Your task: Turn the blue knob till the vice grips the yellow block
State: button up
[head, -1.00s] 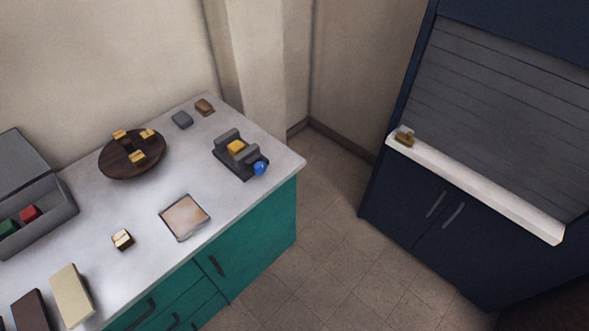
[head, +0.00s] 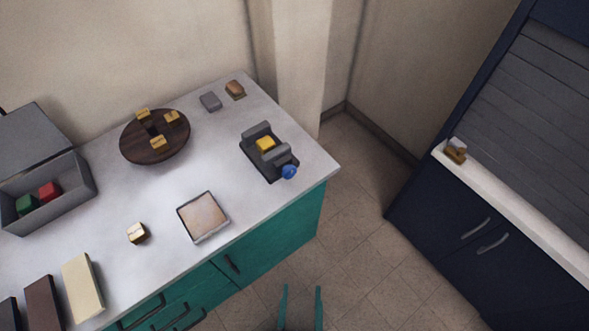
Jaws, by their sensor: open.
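The vice (head: 256,131) is dark grey and stands near the right end of the white counter. The yellow block (head: 266,144) sits between its two jaws; I cannot tell whether there is a gap beside it. The blue knob (head: 289,172) is on the vice's front right end, close to the counter's edge. My gripper (head: 301,291) shows at the bottom edge as two teal fingers, apart and empty. In the picture it is below the vice and the knob, over the floor in front of the counter.
On the counter (head: 130,205) are a round wooden tray (head: 133,149) with small gold blocks, a square tray (head: 203,216), a gold cube (head: 137,233), a grey box (head: 75,209) and several slabs. A dark blue cabinet (head: 425,195) stands at right. Floor lies between.

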jog(key=w+f+g+y, duration=0.1)
jog(key=w+f, duration=0.6)
jog(key=n+t+y, duration=0.2)
jog(key=n+y, duration=0.7)
jog(key=y, duration=0.2)
send_near(291, 175)
jog(key=x, duration=0.9)
jog(key=shift+d, duration=0.1)
jog(key=shift+c, duration=0.4)
jog(key=c, duration=1)
